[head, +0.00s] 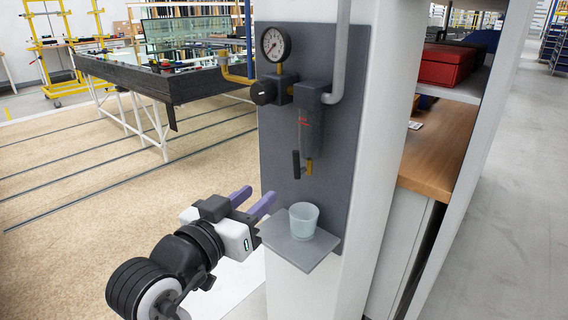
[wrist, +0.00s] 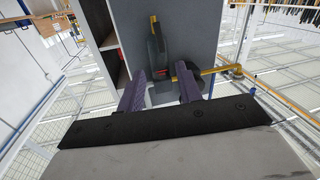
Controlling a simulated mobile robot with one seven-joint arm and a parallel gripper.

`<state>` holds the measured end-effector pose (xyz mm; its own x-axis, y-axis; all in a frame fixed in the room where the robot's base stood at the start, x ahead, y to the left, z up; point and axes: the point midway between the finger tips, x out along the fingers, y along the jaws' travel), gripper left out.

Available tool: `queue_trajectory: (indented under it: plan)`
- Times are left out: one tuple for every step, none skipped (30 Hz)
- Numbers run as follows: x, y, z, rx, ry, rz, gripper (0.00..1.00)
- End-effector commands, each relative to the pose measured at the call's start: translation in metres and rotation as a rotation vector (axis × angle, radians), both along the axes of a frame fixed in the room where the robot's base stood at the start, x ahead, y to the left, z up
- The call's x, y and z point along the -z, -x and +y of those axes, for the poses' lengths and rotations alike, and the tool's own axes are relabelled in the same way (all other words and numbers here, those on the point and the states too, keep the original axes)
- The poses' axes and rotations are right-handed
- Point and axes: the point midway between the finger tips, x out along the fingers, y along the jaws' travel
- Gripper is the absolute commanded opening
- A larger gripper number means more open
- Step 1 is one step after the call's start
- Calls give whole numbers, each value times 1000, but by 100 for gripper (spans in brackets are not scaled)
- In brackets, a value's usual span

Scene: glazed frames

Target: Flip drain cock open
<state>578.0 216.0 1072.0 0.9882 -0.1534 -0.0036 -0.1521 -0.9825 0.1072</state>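The drain cock is a small brass fitting (head: 309,167) at the bottom of the dark filter bowl (head: 311,128) on the grey wall panel. Its dark lever (head: 296,164) stands roughly upright just left of the brass in the head view. The wrist view appears upside down, with the filter bowl (wrist: 157,52) between the fingers and the brass fitting (wrist: 153,21) above it. My gripper (head: 252,201) has two purple fingers spread apart and empty. In the head view it is below and left of the cock, clear of it. The fingers (wrist: 161,78) also show in the wrist view.
A frosted cup (head: 304,219) stands on a small grey shelf (head: 296,249) below the cock, close right of my gripper. A pressure gauge (head: 275,44), a black knob (head: 263,92) and a grey pipe (head: 341,60) are above. Open floor lies left.

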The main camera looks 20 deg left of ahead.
Motion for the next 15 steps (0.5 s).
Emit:
queue_trajectory:
  plan:
    - [-1, -7, -2, 3, 2, 0, 35]
    - [-1, -12, -3, 4, 2, 0, 35]
    - [-1, -19, -4, 4, 2, 1, 35]
    - [-1, -25, -5, 4, 3, 1, 35]
    - [-2, -32, -6, 4, 3, 0, 35]
    - [-2, -40, -7, 3, 2, 0, 35]
    - [-2, -47, -9, 4, 2, 0, 35]
    - [-2, -54, -9, 2, 2, 0, 35]
    - [-2, -62, -10, 3, 3, -1, 35]
    - [-2, -69, -12, 3, 2, 0, 35]
    - [-2, -75, -12, 2, 2, 0, 35]
    - [-2, -83, -13, 2, 1, -1, 35]
    - [-2, -89, -14, 1, 1, -1, 35]
    - [-2, -94, -15, 1, 2, -2, 35]
    - [-2, -101, -16, 1, 1, -1, 35]
